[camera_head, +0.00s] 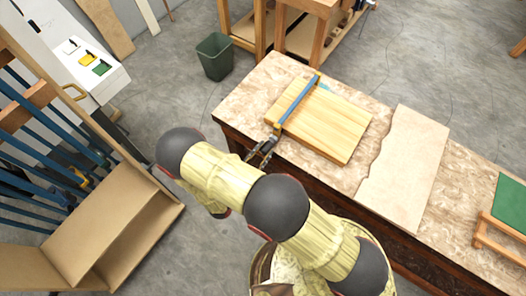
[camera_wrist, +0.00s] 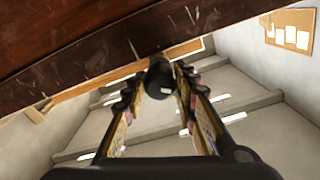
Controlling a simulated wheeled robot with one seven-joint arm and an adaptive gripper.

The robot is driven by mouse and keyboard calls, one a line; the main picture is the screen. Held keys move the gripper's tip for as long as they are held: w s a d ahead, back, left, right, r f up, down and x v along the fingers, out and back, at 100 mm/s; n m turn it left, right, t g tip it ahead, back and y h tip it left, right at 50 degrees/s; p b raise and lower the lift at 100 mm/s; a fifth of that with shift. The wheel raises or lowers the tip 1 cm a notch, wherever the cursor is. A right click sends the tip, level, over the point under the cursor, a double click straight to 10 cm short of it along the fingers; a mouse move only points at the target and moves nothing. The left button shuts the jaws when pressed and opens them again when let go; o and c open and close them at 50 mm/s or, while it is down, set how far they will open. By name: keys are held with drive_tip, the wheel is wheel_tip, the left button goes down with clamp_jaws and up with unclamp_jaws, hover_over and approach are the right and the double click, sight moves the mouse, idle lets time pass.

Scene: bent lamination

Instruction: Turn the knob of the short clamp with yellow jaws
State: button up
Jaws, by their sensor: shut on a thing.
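A clamp with a blue bar (camera_head: 298,103) lies across a light wooden panel (camera_head: 335,122) on the workbench. Its near end, with a small yellowish part, is at the bench's left edge beside my gripper (camera_head: 262,151). In the wrist view a round black knob (camera_wrist: 160,76) sits between the fingertips of my gripper (camera_wrist: 158,85), close to the dark bench side. The fingers are shut on the knob. The yellow jaws are too small to make out clearly in the head view and are not seen in the wrist view.
The workbench (camera_head: 253,95) carries a pale rough-edged board (camera_head: 405,165) at right. A green bin (camera_head: 215,56) stands on the floor behind. A rack of blue-barred clamps (camera_head: 45,150) and an open wooden box (camera_head: 118,215) stand at left. Bare floor lies between.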

drive_tip(key=c, duration=0.5)
drive_tip(key=shift+m, duration=0.3)
